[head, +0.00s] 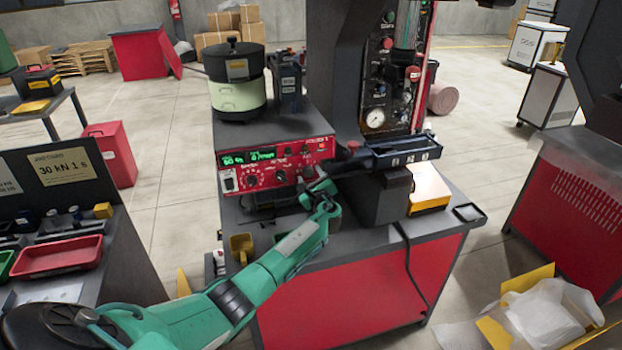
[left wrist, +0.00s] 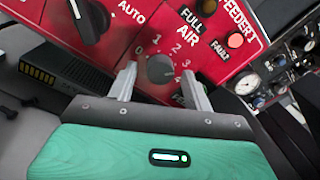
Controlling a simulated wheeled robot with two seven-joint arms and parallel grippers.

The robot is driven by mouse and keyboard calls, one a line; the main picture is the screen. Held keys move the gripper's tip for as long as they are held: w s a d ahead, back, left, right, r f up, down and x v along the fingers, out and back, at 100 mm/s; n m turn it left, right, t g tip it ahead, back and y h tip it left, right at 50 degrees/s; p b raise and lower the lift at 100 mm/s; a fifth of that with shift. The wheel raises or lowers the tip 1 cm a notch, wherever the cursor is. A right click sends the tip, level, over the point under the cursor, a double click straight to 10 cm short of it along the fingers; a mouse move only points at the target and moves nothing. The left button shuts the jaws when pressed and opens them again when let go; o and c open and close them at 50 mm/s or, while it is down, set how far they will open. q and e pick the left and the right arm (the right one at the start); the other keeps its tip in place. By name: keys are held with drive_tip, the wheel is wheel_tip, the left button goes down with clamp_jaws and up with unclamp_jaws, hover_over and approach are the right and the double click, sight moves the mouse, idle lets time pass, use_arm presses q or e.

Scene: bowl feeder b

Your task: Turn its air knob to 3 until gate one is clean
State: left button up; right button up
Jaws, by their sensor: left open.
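The air knob (left wrist: 160,68) is a round dark grey knob on the red feeder panel (left wrist: 130,45), under the word AIR. Scale numbers 0 to 3 show around it, and part of a 4 by the right finger. I cannot tell surely where its mark points. My left gripper (left wrist: 160,88) is open, with one finger on each side of the knob; contact is not clear. In the head view the left gripper (head: 322,184) is at the right part of the red panel (head: 278,160). The track (head: 400,152) with small numbered labels runs to the right; the state of gate one is too small to tell.
The round feeder bowl (head: 238,95) stands on top of the feeder. A black selector knob (left wrist: 86,18) and a pale orange FAULT lamp (left wrist: 235,40) are near the gripper. A yellow-edged box (head: 428,188) sits below the track. A dark column stands behind.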

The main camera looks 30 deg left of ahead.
use_arm(q)
drive_tip(key=b+v, duration=0.2)
drive_tip(key=v, duration=1.1)
drive_tip(key=shift+s+d, duration=0.2)
drive_tip(key=shift+d, duration=0.15)
